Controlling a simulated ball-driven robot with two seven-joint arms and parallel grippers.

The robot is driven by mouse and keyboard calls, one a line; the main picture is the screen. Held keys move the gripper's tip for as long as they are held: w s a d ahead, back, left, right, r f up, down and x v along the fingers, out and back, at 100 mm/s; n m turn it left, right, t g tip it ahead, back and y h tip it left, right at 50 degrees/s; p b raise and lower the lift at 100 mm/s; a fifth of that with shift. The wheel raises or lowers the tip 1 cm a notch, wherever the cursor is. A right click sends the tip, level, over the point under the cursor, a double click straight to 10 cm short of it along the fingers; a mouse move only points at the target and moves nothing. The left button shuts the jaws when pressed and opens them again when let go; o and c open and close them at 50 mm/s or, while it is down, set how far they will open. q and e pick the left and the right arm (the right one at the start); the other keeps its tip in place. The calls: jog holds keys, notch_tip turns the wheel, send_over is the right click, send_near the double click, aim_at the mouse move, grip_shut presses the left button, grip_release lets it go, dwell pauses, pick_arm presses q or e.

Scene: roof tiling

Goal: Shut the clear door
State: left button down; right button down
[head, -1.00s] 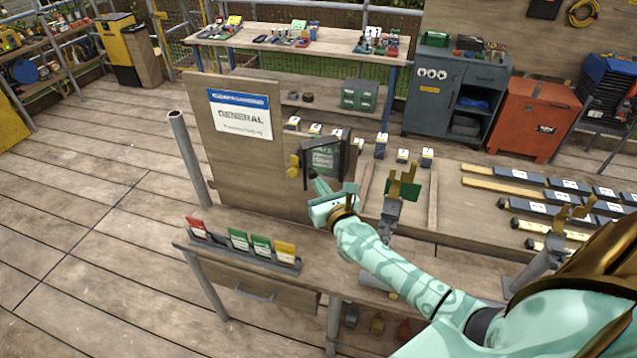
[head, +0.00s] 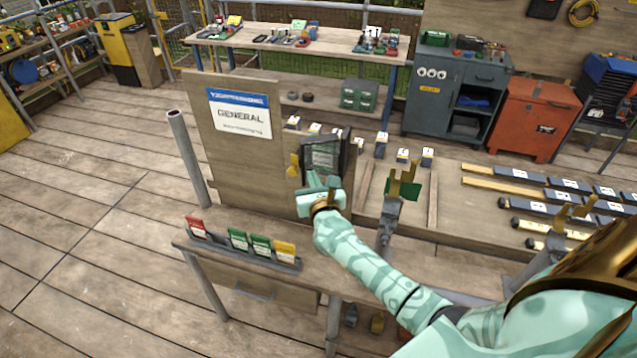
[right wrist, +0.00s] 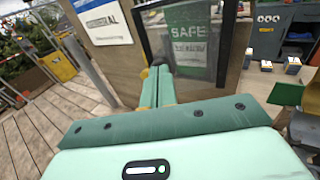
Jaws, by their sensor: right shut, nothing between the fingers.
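The clear door (head: 323,157) is a see-through panel in a dark frame on the upright wooden board. It stands near the box at the board's right edge, and I cannot tell if it is fully shut. In the right wrist view the door (right wrist: 148,32) has a green SAFE card (right wrist: 188,48) behind it. My right gripper (head: 326,184) is shut and empty, just below the door in the head view. In the right wrist view its fingertips (right wrist: 157,72) are at the door's lower left corner; contact is unclear.
The board carries a GENERAL sign (head: 240,113) and a yellow part (head: 294,165) left of the door. A rack of coloured cards (head: 250,250) lies on the bench's front. A grey post with a gold clamp (head: 402,180) and green plate stands to the right.

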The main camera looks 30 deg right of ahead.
aim_at(302, 166)
jog(key=w+m+g+h+b, duration=0.1)
jog(key=h+b, duration=0.1)
jog(key=w+m+g+h+b, duration=0.1)
jog(key=w+m+h, duration=0.1)
jog(key=w+m+g+h+b, duration=0.1)
jog(key=b, duration=0.1)
jog(key=shift+w+a+f+h+b, duration=0.2)
jog(key=shift+f+h+b, duration=0.1)
jog(key=shift+h, duration=0.1)
jog(key=shift+w+d+r+m+b, duration=0.2)
jog(key=shift+w+m+b, duration=0.1)
jog(key=shift+w+b, duration=0.35)
jog(key=shift+r, duration=0.15)
